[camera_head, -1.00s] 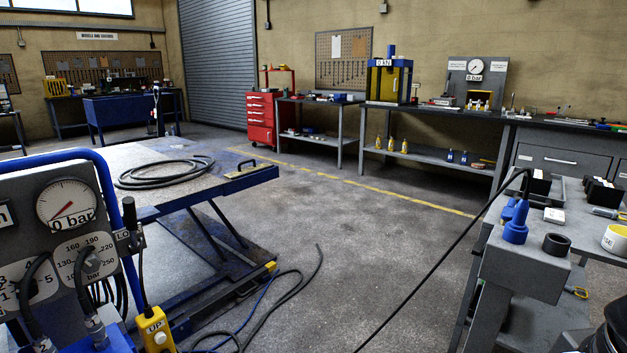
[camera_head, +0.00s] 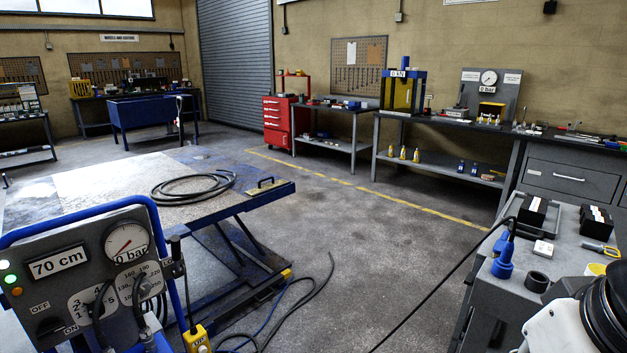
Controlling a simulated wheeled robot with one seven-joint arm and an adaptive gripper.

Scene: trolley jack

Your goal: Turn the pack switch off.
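The pack's grey control panel (camera_head: 75,262) stands at the lower left inside a blue tube frame. Its dark rotary switch (camera_head: 49,327) sits low on the left of the panel, with OFF printed above it and ON below right. The knob is too dark and small to tell which way it points. The panel's display reads 70 cm and its gauge (camera_head: 127,241) reads 0 bar. A green lamp (camera_head: 10,279) looks lit, with an orange lamp below it. My gripper is not in view; only a white and black part of my arm shows at the lower right.
A blue lift table (camera_head: 110,190) with a coiled hose stands behind the panel. A yellow pendant (camera_head: 197,339) hangs at the panel's right. Hoses lie on the floor. A grey bench (camera_head: 560,245) with small parts is at the right. The middle floor is clear.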

